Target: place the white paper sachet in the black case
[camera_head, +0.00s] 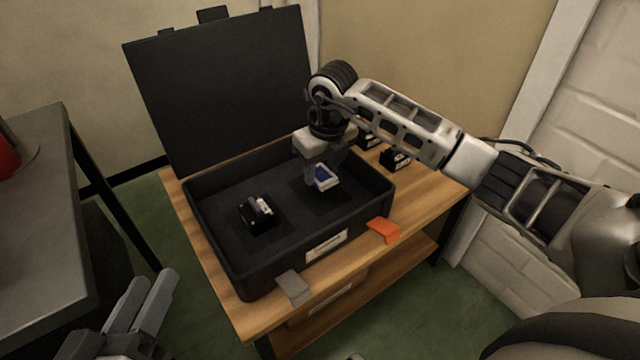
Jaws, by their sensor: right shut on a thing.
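The black case (222,262) stands open on the wooden table, its lid (220,90) raised at the back. My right gripper (322,178) reaches in from the right and points down inside the case outline, over its right half. It is shut on a small white item with a blue face, which appears to be the white paper sachet (327,180). The fingers partly cover it. I cannot tell whether it touches the case floor. My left gripper (150,285) is at the lower left, outside the case; its fingers look apart and empty.
A small black object with a white part (258,212) lies in the left half of the case. A dark table (40,210) stands left.

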